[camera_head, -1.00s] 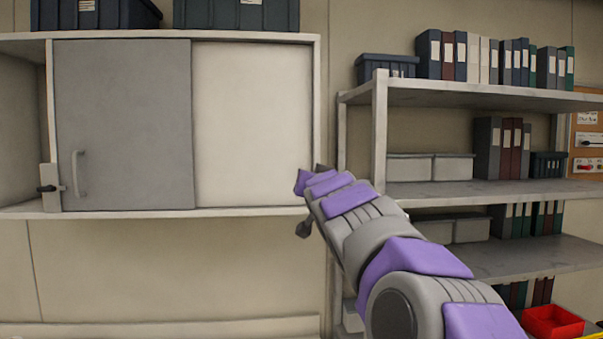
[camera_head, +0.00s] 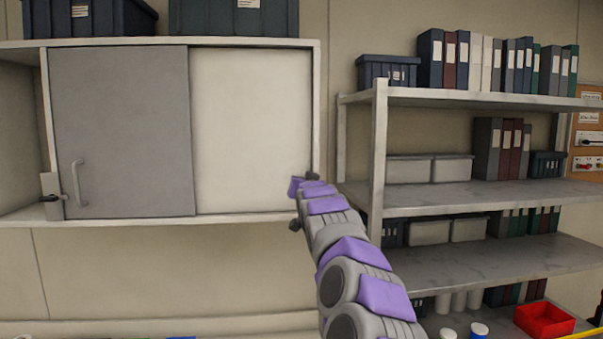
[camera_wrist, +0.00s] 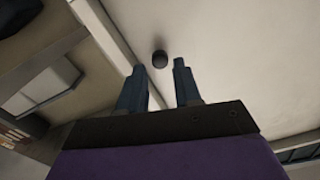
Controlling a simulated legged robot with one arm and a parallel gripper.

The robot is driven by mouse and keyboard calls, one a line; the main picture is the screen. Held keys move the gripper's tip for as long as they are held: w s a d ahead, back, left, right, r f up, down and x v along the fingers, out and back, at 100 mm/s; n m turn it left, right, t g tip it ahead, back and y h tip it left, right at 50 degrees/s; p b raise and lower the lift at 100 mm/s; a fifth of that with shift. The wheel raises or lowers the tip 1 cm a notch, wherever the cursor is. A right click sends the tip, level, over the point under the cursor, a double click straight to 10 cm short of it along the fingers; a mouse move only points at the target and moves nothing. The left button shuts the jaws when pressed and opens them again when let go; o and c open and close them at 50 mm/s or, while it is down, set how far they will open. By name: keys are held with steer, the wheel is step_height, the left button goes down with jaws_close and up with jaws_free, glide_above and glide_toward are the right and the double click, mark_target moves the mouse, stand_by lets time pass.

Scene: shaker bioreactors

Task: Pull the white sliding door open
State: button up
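The white sliding door (camera_head: 250,125) is the right panel of the wall cabinet, next to a grey door panel (camera_head: 122,130) on the left. In the head view my gripper (camera_head: 302,200) is at the door's lower right corner and covers part of it. In the wrist view the pale door surface (camera_wrist: 235,55) fills much of the picture, with a small round dark knob (camera_wrist: 159,59) on it. My gripper (camera_wrist: 158,80) is open there, its two fingers apart and empty. The knob shows just beyond the gap between the fingertips. I cannot tell whether the fingers touch the door.
The grey panel has a vertical handle (camera_head: 80,182). Dark bins (camera_head: 232,18) stand on the cabinet top. A metal shelf unit (camera_head: 379,150) with binders and boxes stands close on the right. A red tray (camera_head: 544,319) sits low at right. The wall below the cabinet is clear.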

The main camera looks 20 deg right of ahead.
steer(key=shift+p+x, duration=1.8)
steer(key=shift+x, duration=0.1)
steer(key=shift+s, duration=0.1)
jaws_close()
